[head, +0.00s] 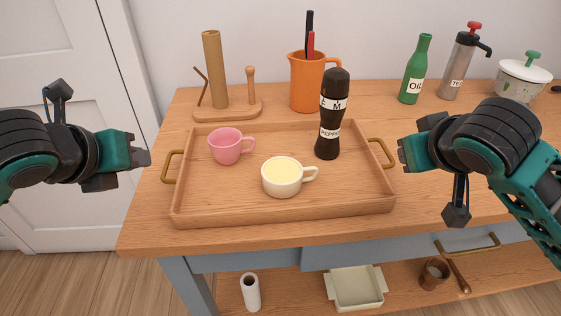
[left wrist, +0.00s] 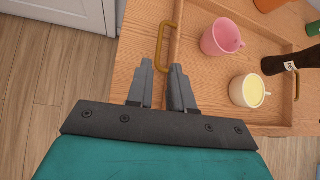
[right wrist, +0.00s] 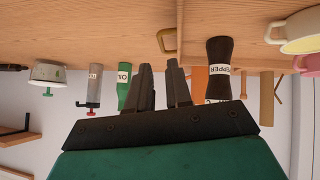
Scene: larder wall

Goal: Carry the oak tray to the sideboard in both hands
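The oak tray (head: 285,216) lies flat on a wooden worktop. It has a brass handle at its left end (head: 168,167) and one at its right end (head: 381,153). A pink cup (head: 225,149), a cream cup with pale yellow contents (head: 282,181) and a dark pepper mill (head: 328,143) stand upright in it. My left gripper (head: 147,157) is open and empty, left of the left handle and apart from it; the left wrist view shows this handle (left wrist: 160,47) beyond the fingertips. My right gripper (head: 401,151) is open and empty, just right of the right handle (right wrist: 164,42).
Behind the tray stand a wooden roll holder (head: 214,75) and an orange jug (head: 305,85). A green oil bottle (head: 414,72), a grey dispenser (head: 458,68) and a lidded white pot (head: 521,78) stand back right. A drawer handle (head: 468,246) sticks out below the worktop (head: 290,238).

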